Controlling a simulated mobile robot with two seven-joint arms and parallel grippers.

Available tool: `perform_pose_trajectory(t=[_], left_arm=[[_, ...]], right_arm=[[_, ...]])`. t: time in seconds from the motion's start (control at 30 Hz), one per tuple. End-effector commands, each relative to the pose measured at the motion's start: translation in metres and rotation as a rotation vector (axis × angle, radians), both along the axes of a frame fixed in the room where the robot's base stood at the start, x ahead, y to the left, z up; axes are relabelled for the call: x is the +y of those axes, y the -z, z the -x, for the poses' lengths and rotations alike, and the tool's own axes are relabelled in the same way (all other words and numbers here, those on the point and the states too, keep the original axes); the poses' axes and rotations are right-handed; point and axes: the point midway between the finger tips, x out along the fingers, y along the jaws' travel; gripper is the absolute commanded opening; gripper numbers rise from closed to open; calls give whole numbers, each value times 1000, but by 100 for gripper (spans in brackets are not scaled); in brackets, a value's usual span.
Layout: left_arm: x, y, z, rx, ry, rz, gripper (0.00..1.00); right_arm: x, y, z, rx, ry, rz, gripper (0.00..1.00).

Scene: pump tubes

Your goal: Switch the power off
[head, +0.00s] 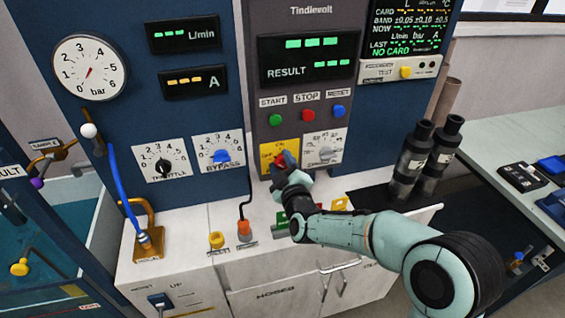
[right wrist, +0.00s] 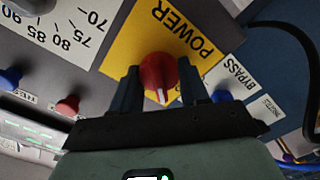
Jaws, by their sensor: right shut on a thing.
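The red power knob (right wrist: 158,76) sits on a yellow plate (right wrist: 125,45) marked POWER in the right wrist view. My right gripper (right wrist: 160,88) has one dark finger on each side of the knob and is shut on it. The knob's white mark points to the bottom of that view, away from the POWER lettering. In the head view, my right gripper (head: 284,165) covers much of the knob, and the yellow plate (head: 268,152) shows beside it. The grey panel's displays (head: 305,55) are lit with green dashes. My left gripper is not in view.
The START (head: 275,119), STOP (head: 308,115) and blue RESET (head: 338,111) buttons are above the plate. A dial (head: 324,150) is close on its right and the blue BYPASS knob (head: 220,156) on its left. Dark cylinders (head: 412,160) stand at the right.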

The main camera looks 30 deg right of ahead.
Motion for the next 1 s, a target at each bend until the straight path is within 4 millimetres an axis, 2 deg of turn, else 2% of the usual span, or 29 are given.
perform_pose_trajectory(t=[0.6,1.0], left_arm=[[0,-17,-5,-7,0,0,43],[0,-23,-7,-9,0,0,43]], right_arm=[[1,2,0,129,-1,531,14],[2,3,0,170,-1,700,14]])
